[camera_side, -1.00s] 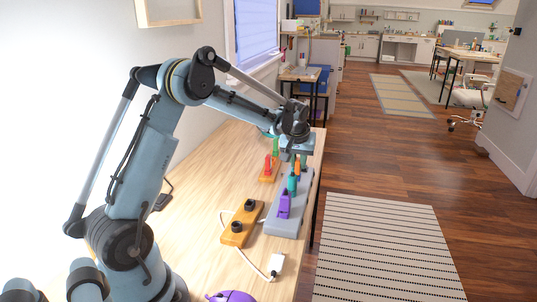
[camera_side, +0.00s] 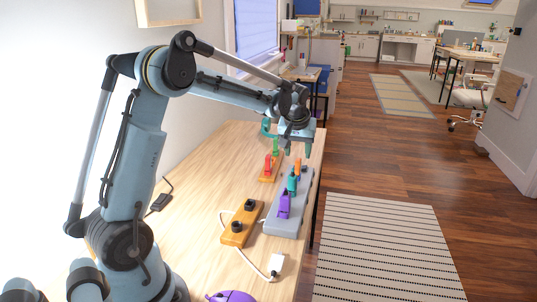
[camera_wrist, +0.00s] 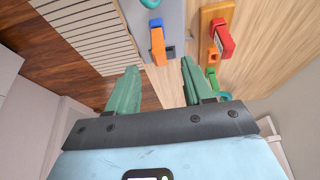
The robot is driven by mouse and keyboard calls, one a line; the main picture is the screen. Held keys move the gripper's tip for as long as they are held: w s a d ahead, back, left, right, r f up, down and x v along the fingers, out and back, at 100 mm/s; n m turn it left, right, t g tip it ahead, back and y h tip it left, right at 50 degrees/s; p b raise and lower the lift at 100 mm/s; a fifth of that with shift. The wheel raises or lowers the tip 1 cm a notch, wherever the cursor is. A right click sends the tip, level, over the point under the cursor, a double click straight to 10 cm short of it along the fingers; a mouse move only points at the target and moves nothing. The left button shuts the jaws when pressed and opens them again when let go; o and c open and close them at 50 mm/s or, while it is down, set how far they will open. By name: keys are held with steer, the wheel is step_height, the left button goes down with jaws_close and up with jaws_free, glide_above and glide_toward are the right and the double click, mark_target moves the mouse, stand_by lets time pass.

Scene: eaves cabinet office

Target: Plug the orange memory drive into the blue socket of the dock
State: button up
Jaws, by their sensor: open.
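The orange memory drive (camera_side: 297,168) stands at the far end of the grey dock (camera_side: 283,225). In the wrist view the drive (camera_wrist: 158,46) rises from the dock (camera_wrist: 170,22), with a blue part (camera_wrist: 155,22) at its base. The drive hides most of that spot, so I cannot tell how deep it sits. A dark recess (camera_wrist: 170,52) is beside it. My gripper (camera_side: 301,150) is above the far end of the dock, apart from the drive. Its green fingers (camera_wrist: 158,85) are spread with nothing between them.
A teal drive (camera_side: 292,184) and a purple one (camera_side: 284,206) stand on the dock. A wooden stand (camera_side: 264,179) with red (camera_side: 268,164) and green (camera_side: 276,147) pieces is to its left. A wooden block (camera_side: 242,222) with black knobs and a white cable are nearer.

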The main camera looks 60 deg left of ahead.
steer(key=v, duration=0.6)
steer(key=shift+r, duration=0.35)
steer(key=shift+s+d, duration=0.1)
steer(key=shift+d, duration=0.05)
steer(key=s+d+f+m+t+h, duration=0.3)
steer(key=s+d+m, duration=0.5)
steer(key=s+d, duration=0.9)
steer(key=shift+d+f+m+t, duration=0.4)
steer(key=shift+d+t, duration=0.1)
steer(key=shift+d, duration=0.55)
